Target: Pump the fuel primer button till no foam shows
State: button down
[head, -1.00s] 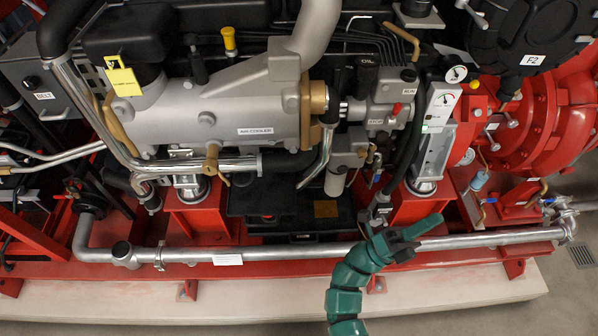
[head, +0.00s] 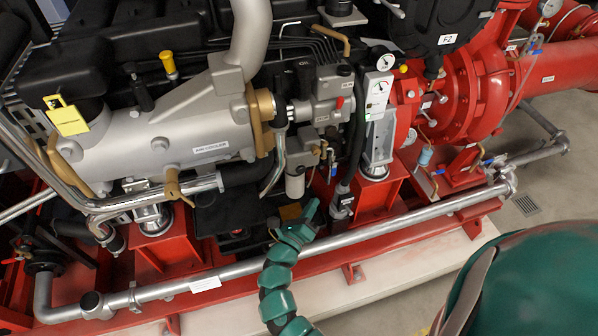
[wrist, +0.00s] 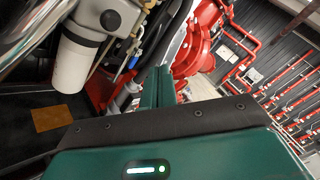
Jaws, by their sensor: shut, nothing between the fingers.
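The fuel filter (head: 295,185) is a pale cylinder under a grey head, low on the engine's right end. In the wrist view the filter (wrist: 70,62) stands at the upper left, its head cut by the top edge. A round face (wrist: 110,19) shows on that head; I cannot tell if it is the primer button. No foam can be made out. My green gripper (head: 311,207) is shut and empty, just below and right of the filter, apart from it in the picture. In the wrist view its closed fingers (wrist: 158,88) point up, right of the filter.
A silver pipe (head: 360,233) runs along the red base frame below. A dark hose (head: 357,150) and a gauge panel (head: 378,95) stand right of the filter. The silver air cooler (head: 150,140) fills the left. Open floor (head: 560,185) lies at the right.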

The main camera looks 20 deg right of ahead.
jog(key=shift+w, duration=0.15)
jog(key=b, duration=0.1)
send_near(304, 171)
jog(key=shift+w+d+r, duration=0.1)
jog(key=shift+w+d, duration=0.4)
jog(key=shift+d, duration=0.35)
jog(key=shift+w+d+r, duration=0.1)
jog(key=shift+w+d, duration=0.35)
jog(key=shift+d, duration=0.4)
jog(key=shift+w+d+r, duration=0.1)
jog(key=shift+w+d, duration=0.4)
jog(key=shift+d, duration=0.35)
jog(key=shift+w, duration=0.1)
jog(key=shift+w+a+b, duration=0.1)
jog(key=shift+w+b, duration=0.2)
jog(key=shift+b, duration=0.15)
jog(key=shift+w+b, duration=0.55)
jog(key=shift+w, duration=0.3)
dwell(0.9)
jog(key=shift+s, duration=1.25)
